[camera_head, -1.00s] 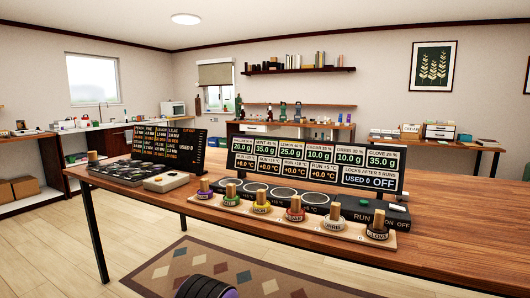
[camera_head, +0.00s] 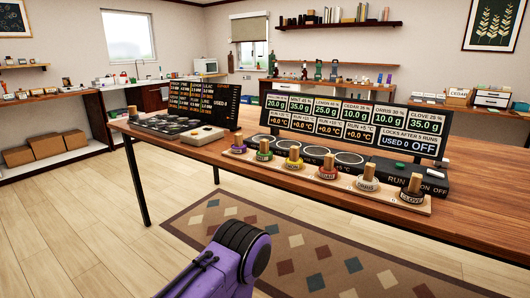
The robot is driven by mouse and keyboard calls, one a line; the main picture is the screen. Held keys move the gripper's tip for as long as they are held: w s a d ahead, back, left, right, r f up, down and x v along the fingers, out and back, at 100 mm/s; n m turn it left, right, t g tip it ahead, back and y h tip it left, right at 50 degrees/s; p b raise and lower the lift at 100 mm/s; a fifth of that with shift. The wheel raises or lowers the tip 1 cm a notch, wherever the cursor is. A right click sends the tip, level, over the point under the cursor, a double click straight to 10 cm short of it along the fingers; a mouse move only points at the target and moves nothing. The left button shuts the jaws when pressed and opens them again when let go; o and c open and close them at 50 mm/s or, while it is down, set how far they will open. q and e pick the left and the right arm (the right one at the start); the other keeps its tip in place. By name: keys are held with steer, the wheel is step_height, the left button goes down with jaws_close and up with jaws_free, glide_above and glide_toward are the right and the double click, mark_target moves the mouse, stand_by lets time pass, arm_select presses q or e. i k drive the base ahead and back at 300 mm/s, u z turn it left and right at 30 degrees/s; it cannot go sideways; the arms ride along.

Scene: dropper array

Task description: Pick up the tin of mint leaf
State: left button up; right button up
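I cannot make out a tin of mint leaf in this view. On the wooden table is a row of wooden-topped knobs on a pale strip, with coloured bases. The second from the left has a green base (camera_head: 264,150); its label is too small to read surely. A display board (camera_head: 346,122) behind them shows grams and percentages in several columns. Neither gripper is in view. Only a purple and black link of one of my arms shows at the bottom.
The wooden table (camera_head: 470,185) fills the right side. A second dark display (camera_head: 204,105) and a cream box (camera_head: 201,137) stand at its left end. Wooden floor at left is clear; a patterned rug (camera_head: 300,245) lies in front.

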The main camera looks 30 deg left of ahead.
mark_target(264, 155)
steer(key=k, duration=0.5)
steer(key=u, duration=1.85)
steer(key=i, duration=1.5)
steer(key=z, duration=0.7)
